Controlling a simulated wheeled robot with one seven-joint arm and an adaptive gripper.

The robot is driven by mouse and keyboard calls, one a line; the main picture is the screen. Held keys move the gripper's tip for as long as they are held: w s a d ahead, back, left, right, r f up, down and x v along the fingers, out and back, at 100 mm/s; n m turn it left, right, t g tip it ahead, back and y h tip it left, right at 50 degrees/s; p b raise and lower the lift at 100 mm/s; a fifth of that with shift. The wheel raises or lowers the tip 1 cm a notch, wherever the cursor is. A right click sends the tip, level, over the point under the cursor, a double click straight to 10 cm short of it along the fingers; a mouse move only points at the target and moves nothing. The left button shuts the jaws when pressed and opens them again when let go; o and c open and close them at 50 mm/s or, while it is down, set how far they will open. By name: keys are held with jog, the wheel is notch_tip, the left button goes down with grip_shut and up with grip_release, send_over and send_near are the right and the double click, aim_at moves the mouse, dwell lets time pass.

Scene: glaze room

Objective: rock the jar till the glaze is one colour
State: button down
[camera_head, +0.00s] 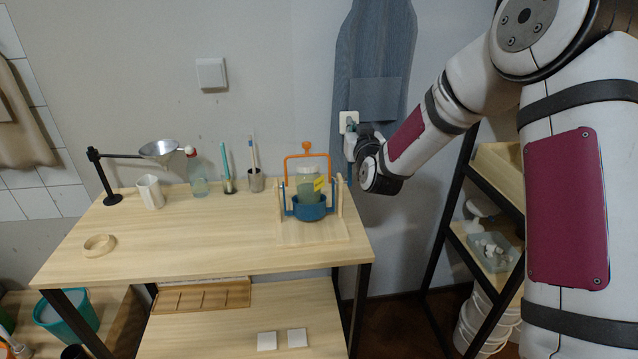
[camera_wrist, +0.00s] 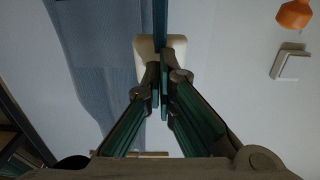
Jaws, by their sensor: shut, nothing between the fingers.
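The jar (camera_head: 308,184) stands upright in a blue cradle (camera_head: 308,209) on a wooden stand (camera_head: 300,233) at the table's right end. It has a pale lid, a yellow label and greenish glaze inside; I cannot tell whether the glaze is one colour. An orange handle (camera_head: 306,147) with a round knob arches over the jar. The knob (camera_wrist: 295,15) also shows at the top right of the wrist view. My gripper (camera_head: 350,135) is above and right of the jar, apart from it, near the wall. In the wrist view my gripper (camera_wrist: 162,85) is shut and empty.
A blue-grey apron (camera_head: 375,60) hangs behind my gripper, by a pale wall plate (camera_head: 348,122). A funnel on an arm (camera_head: 158,148), a mug (camera_head: 150,191), a bottle (camera_head: 197,173) and tool cups line the table's back. The table's front middle is clear. Shelves (camera_head: 492,248) stand at right.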

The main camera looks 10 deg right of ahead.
dwell(0.3)
jog(key=w+b, duration=0.1)
jog(key=w+f+b, duration=0.1)
jog(key=w+b, duration=0.1)
jog(key=shift+w, duration=0.3)
jog(key=shift+s+r, duration=0.1)
